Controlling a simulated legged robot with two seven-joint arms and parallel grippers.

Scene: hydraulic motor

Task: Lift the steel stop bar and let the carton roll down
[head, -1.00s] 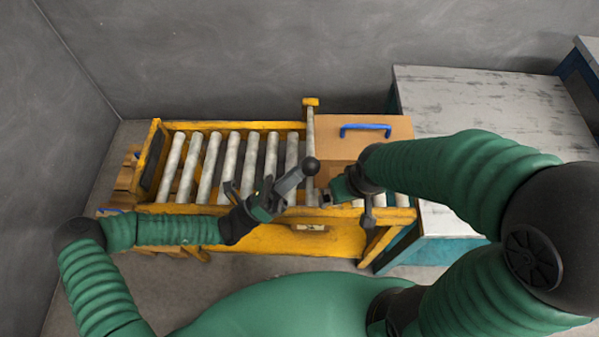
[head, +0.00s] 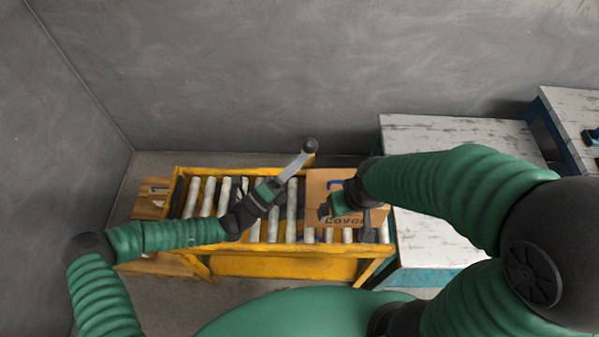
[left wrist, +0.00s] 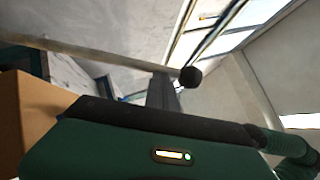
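The steel stop bar runs across the left wrist view (left wrist: 90,54) to its black ball knob (left wrist: 190,77). In the head view the knob (head: 309,146) sits high, and the bar is mostly hidden behind it. My left gripper (head: 297,163) has its grey fingers at the bar just beside the knob and looks shut on it. The brown carton (head: 318,187) with a blue handle (head: 335,184) sits on the rollers at the conveyor's right part. It also shows in the left wrist view (left wrist: 20,110). My right gripper (head: 327,211) is in front of the carton; its fingers are unclear.
The yellow roller conveyor (head: 285,267) has bare rollers left of the carton. A worn white-topped table (head: 455,130) adjoins its right end. Wooden pallet pieces (head: 153,195) lie at the left end. A grey wall stands close behind.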

